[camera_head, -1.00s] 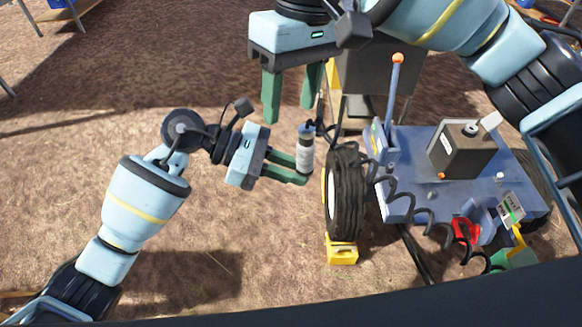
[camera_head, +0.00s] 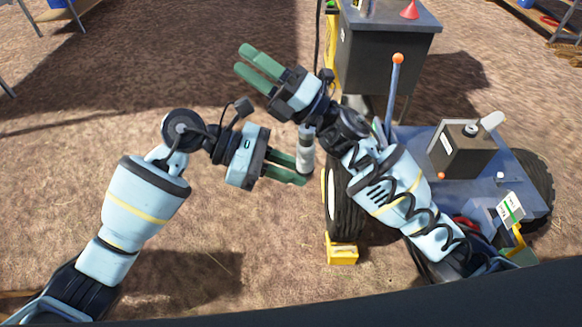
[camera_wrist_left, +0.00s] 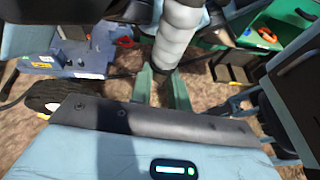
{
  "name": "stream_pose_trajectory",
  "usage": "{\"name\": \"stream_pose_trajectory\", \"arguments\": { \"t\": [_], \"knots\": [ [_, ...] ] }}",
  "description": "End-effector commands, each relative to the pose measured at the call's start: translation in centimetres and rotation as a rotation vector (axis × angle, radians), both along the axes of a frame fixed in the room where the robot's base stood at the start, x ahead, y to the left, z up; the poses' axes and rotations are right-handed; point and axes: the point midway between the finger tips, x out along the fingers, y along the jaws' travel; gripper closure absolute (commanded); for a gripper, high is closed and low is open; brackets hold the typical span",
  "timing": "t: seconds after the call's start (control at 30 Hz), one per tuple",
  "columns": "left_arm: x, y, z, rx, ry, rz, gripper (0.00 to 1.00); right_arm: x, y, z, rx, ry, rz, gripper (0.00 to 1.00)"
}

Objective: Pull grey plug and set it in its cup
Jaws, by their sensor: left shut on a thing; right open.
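The grey plug (camera_head: 306,150), a ribbed light-grey cylinder with a dark top, stands roughly upright in my left gripper (camera_head: 292,166). The left fingers are shut on it, beside the wheel. In the left wrist view the plug (camera_wrist_left: 180,40) rises between the green fingers (camera_wrist_left: 161,92). My right gripper (camera_head: 258,68) is open and empty, above and left of the plug, pointing up-left. A black coiled cable (camera_head: 433,222) runs across my right forearm; its joint with the plug is hidden. I cannot make out the plug's cup.
A blue trailer (camera_head: 520,178) carries a grey box (camera_head: 465,150) and an orange-tipped lever (camera_head: 396,88). Its black wheel (camera_head: 340,215) rests by a yellow chock (camera_head: 342,252). A dark cabinet (camera_head: 388,62) stands behind. The dirt ground at left is clear.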

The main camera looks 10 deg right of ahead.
Motion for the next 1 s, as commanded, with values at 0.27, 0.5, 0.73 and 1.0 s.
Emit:
{"name": "stream_pose_trajectory", "arguments": {
  "t": [0.27,0.5,0.73,1.0],
  "knots": [
    [0.0,0.0,0.1,-0.001,-0.001,0.001,1.0,1.6,-5.7,-11.9,0.32,0.633,-0.082,0.5],
    [0.0,0.0,0.1,-0.001,-0.001,0.001,1.0,-0.7,-9.7,-22.1,0.553,1.042,-0.166,0.5],
    [0.0,0.0,0.1,-0.001,-0.001,0.001,1.0,-6.1,-12.8,-30.8,0.736,1.341,-0.258,0.5],
    [0.0,0.0,0.1,-0.001,-0.001,0.001,1.0,-15.0,-15.9,-39.2,0.918,1.633,-0.393,0.5]
  ]
}}
